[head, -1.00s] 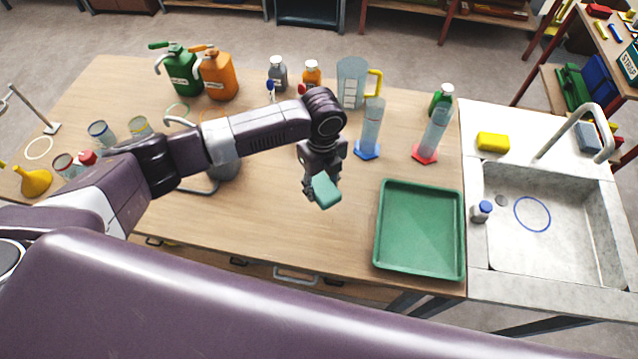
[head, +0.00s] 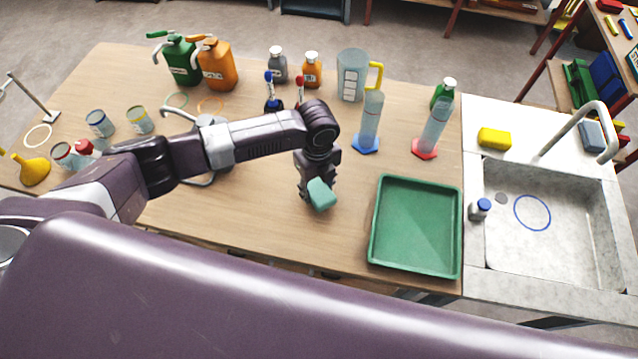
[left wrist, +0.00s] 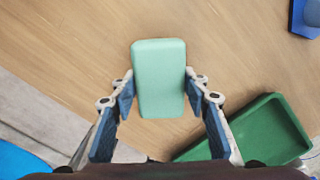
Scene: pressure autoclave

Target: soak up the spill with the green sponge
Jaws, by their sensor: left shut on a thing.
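The green sponge (head: 321,195) is a pale green block in my left gripper (head: 311,187), over the bench top left of the green tray. The left wrist view shows the sponge (left wrist: 159,78) between the two fingers of the left gripper (left wrist: 159,92), which is shut on it. The sponge seems to be held above the wood, though the gap is hard to judge. No spill can be made out on the visible bench; the arm hides part of the top. My right gripper is not in view.
The green tray (head: 375,245) lies right of the sponge, beside the sink (head: 560,255). Blue-based (head: 365,146) and red-based (head: 425,150) cylinders stand behind it. Bottles, jerrycans and a jug (head: 352,75) line the back. Bare wood surrounds the gripper.

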